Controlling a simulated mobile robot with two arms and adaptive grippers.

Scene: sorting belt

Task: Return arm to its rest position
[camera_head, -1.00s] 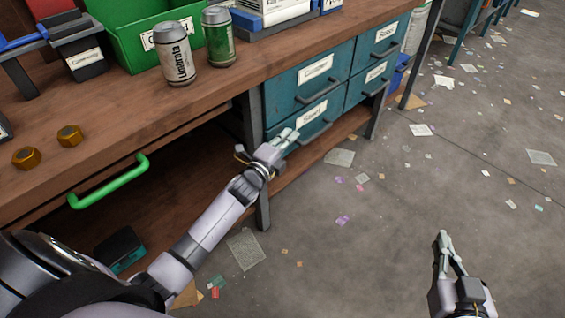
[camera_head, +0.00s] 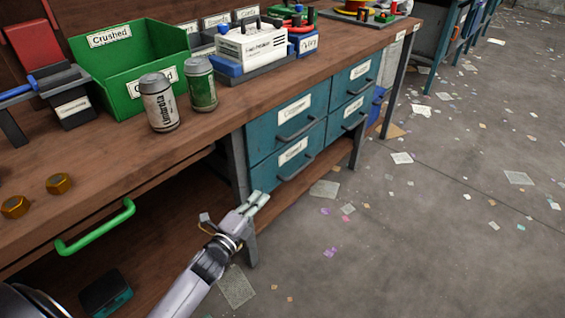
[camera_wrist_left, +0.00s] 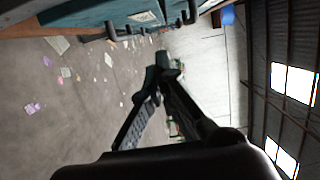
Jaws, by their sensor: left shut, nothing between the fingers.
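My left arm comes in from the bottom of the head view. Its gripper (camera_head: 257,199) is shut and empty, in front of the workbench and just below the blue drawers. In the left wrist view the same gripper's fingers (camera_wrist_left: 160,75) meet at their tips with nothing between them. The room appears sideways there, with the drawers along the top. My right gripper is outside both current views.
The wooden workbench (camera_head: 110,165) carries a green bin (camera_head: 115,95), two cans, a label printer (camera_head: 252,42) and two brass nuts (camera_head: 60,184). Blue drawers (camera_head: 290,118) hang under it. A green handle (camera_head: 95,228) sticks out in front. The floor (camera_head: 430,230) at right is open, with scattered paper scraps.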

